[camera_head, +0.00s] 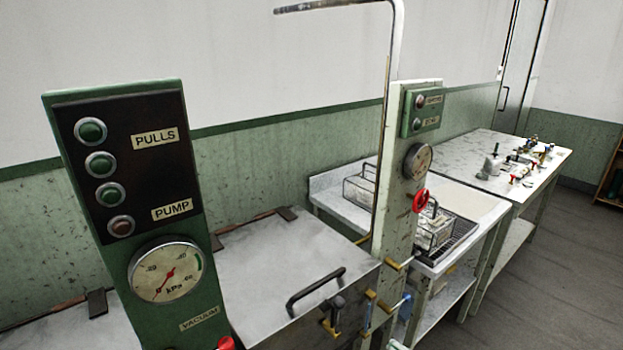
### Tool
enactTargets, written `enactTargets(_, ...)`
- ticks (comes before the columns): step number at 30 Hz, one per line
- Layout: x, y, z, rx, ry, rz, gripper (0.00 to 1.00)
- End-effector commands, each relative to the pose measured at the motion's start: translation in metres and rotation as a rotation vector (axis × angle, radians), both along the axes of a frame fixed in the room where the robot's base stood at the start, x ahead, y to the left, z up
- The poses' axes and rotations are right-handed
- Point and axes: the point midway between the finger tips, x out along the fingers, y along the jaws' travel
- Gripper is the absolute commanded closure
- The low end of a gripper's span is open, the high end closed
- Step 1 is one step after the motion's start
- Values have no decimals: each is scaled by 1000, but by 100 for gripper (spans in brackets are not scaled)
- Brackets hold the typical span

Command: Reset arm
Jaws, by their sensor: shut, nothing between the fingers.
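My gripper and my arm do not show in this view. The task names no other object. Closest to me, a green control panel (185,240) stands upright, with several round buttons, labels reading PULLS and PUMP, and a gauge (165,271) marked kPa above a VACUUM label. A grey lidded basin (265,265) with a dark bar handle (316,289) is right of it, its lid down.
A pale post (395,215) with a gauge (417,161), a red handwheel (420,201) and a tall bent pipe (385,95) rises behind the basin. A sink bench with wire baskets (433,230) and a table (500,195) with small fittings follow. Floor (560,270) is open at right.

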Motion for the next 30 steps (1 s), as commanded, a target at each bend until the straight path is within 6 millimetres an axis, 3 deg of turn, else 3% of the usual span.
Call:
enactTargets(3, -32, 16, -10, 182, 161, 35, 100)
enactTargets(12, -108, 35, -24, 674, 549, 154, 100)
enactTargets(30, -267, 29, -34, 1782, 1191, 494, 100)
